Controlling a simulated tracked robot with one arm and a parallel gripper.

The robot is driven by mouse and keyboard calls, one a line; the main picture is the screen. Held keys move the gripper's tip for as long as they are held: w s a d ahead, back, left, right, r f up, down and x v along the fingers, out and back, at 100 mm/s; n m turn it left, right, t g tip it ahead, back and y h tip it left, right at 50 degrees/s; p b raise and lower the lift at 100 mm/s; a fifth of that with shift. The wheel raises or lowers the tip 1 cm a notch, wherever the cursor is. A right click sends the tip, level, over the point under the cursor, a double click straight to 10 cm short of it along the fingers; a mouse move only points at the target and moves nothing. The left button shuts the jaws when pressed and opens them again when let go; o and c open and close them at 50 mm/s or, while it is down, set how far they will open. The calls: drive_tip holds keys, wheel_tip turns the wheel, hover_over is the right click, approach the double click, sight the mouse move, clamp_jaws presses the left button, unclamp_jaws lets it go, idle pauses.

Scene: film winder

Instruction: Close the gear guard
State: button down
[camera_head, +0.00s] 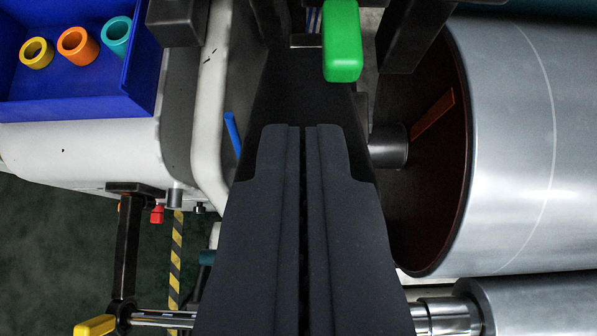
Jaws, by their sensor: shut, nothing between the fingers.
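My gripper (303,130) fills the lower middle of the picture, its two dark fingers pointing up with only a thin dark line between them. It is shut and empty. Past its tips is a black part (303,90), with a green handle (342,45) above and to the right of the fingertips. I see a gap in the picture between the fingertips and the green handle. I cannot tell for sure which part is the gear guard. My gripper hides what lies below it.
A large silver roller (535,140) with a dark end face stands at right, a smaller roller (540,305) below it. At upper left a blue bin (80,105) holds yellow, orange and teal rings. A white frame (205,130) and a black lever with yellow grip (95,325) are at left.

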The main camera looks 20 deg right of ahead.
drive_tip(key=shift+w+f, duration=0.2)
drive_tip(key=shift+f, duration=0.75)
drive_tip(key=shift+s+a+f+p, duration=0.1)
drive_tip(key=shift+s+f+p, duration=0.15)
drive_tip(key=shift+f, duration=0.4)
drive_tip(key=shift+s+a+f+p, duration=0.15)
drive_tip(key=shift+s+f, duration=0.1)
drive_tip(key=shift+f, duration=0.4)
drive_tip(key=shift+f, duration=0.15)
